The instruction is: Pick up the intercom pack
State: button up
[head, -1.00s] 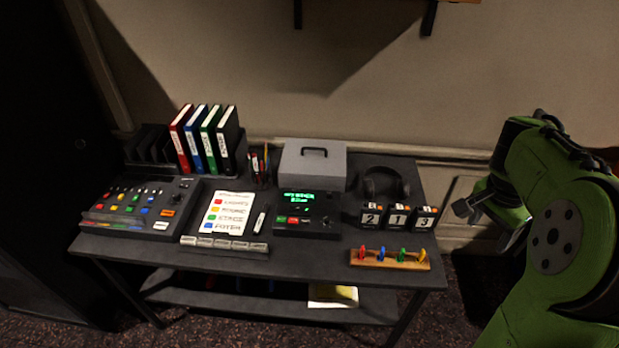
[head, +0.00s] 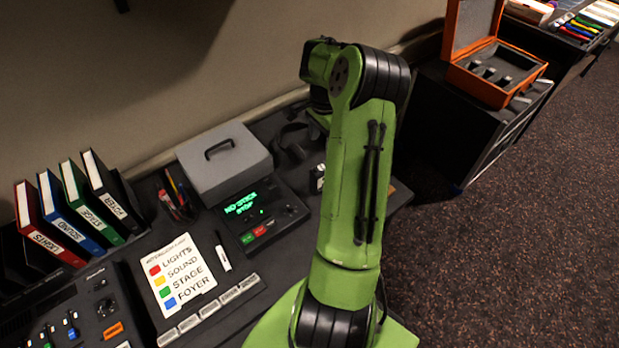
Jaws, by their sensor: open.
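I cannot tell for sure which thing is the intercom pack. A small black block with a white label (head: 317,178) shows at the left edge of my arm, and may be one of the numbered blocks seen earlier. The other numbered blocks are hidden behind my green arm. The black headset (head: 293,146) lies on the desk behind the block, partly covered by my arm. My gripper and its fingertips are hidden behind the arm, so its distance to the block does not show.
A console with a green lit screen (head: 250,208), a grey cash box (head: 222,162), a label card (head: 180,272) and several binders (head: 75,205) crowd the desk's left. An open orange case (head: 490,60) stands on a black cabinet at right. Carpeted floor lies clear at right.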

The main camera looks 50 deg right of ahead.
aim_at(322, 167)
notch_tip(322, 167, down, 13)
jog(key=shift+b, duration=0.85)
jog(key=shift+r, duration=0.1)
grip_shut()
